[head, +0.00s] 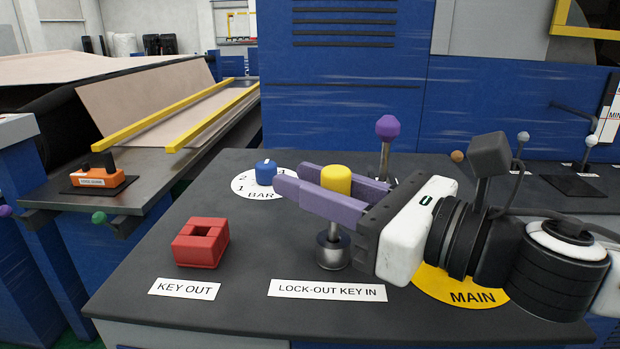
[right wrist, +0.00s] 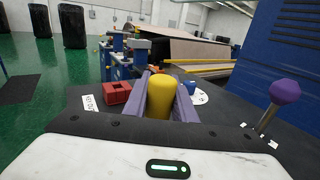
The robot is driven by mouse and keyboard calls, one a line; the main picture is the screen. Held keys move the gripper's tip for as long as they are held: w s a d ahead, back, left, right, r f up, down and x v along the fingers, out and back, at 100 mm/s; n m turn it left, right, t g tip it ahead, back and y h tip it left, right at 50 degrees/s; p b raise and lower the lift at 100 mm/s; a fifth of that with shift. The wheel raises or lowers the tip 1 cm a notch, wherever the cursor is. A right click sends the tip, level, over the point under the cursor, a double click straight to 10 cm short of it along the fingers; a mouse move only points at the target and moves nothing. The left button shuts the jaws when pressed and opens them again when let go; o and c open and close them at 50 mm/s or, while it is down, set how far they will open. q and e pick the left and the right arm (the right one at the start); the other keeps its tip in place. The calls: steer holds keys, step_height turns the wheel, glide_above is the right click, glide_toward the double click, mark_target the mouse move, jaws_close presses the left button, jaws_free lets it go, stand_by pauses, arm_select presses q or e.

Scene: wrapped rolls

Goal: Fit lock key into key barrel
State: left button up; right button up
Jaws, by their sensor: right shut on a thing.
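The lock key has a yellow round head (head: 336,180), which also shows in the right wrist view (right wrist: 160,98). My right gripper (head: 330,192) is shut on this head, with one purple finger on each side. The key stands about upright over the metal key barrel (head: 332,250), which is fixed to the dark panel behind the "LOCK-OUT KEY IN" label. A short piece of grey shaft shows between the fingers and the barrel. I cannot tell whether its tip is inside the barrel. My left gripper is not in view.
A red block (head: 201,242) with a square opening stands at the left by the "KEY OUT" label (head: 184,289). A blue knob (head: 265,172) is behind the finger tips. A purple-topped lever (head: 387,128) stands behind the gripper. A yellow "MAIN" disc (head: 460,288) lies under my wrist.

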steer(key=shift+f+b, duration=0.5)
steer(key=shift+f, duration=0.35)
stand_by(0.7)
steer(key=o, duration=1.2)
steer(key=shift+c, duration=0.2)
